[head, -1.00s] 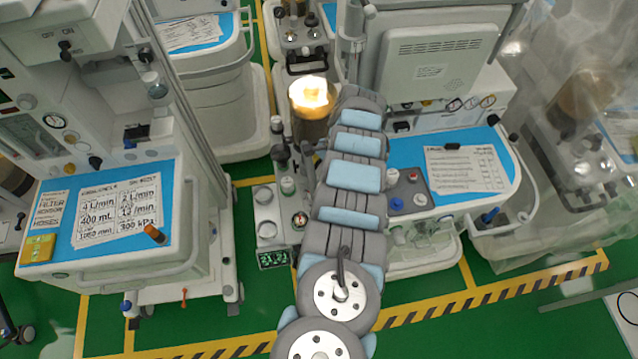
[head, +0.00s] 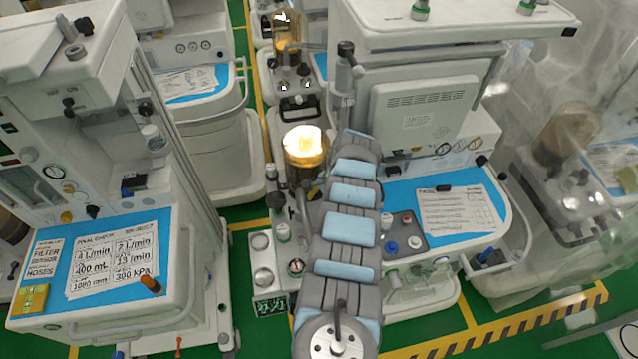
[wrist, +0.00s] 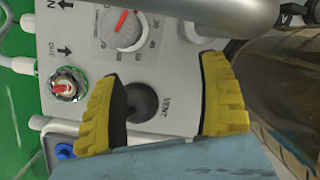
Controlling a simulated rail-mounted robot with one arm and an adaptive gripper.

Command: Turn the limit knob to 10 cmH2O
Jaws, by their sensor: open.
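In the wrist view, a round white dial knob with a red pointer (wrist: 122,30) sits at the top of a pale panel, with a numbered scale around it. My gripper (wrist: 162,106) is open, with yellow ridged fingertips spread below the knob in the picture. The knob is clear of both fingers.
A round fitting with a red and white centre (wrist: 66,88) lies left of the fingers. A second pale knob (wrist: 197,32) is right of the dial. A grey tube (wrist: 215,12) crosses the top right. In the head view, a glowing cylinder (head: 304,146) stands beside my arm.

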